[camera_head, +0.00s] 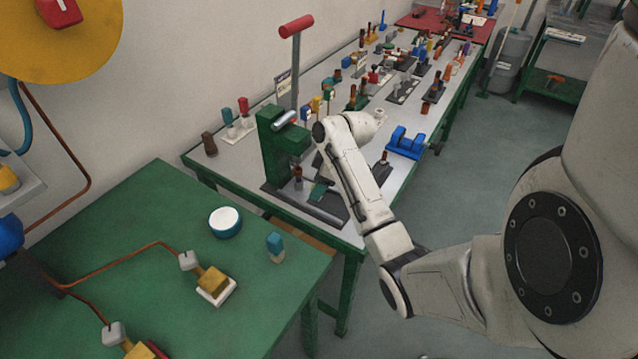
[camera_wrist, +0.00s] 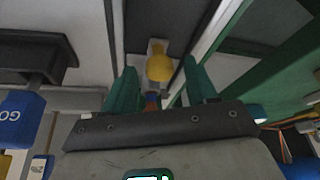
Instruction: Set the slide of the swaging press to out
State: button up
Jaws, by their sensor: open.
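The swaging press stands on the grey bench in the head view, with a green body (camera_head: 272,150), a tall lever with a red grip (camera_head: 296,26) and a dark base (camera_head: 290,200). Its slide cannot be clearly told apart. My gripper (camera_head: 319,188) is low beside the press, over its base, partly hidden by my own arm. In the wrist view my gripper (camera_wrist: 160,72) shows two green fingers spread apart. A yellow knob (camera_wrist: 159,66) on a pale plate shows between and beyond the fingertips. I cannot tell whether anything touches it.
A blue fixture (camera_head: 406,143) stands on the bench to the right of my gripper. Several small tools and stands fill the bench behind. A green table (camera_head: 150,300) in front holds a round white-topped tin (camera_head: 225,221) and a blue-topped piece (camera_head: 275,246). Floor is clear at right.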

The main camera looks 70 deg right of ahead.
grip_shut()
dwell(0.6)
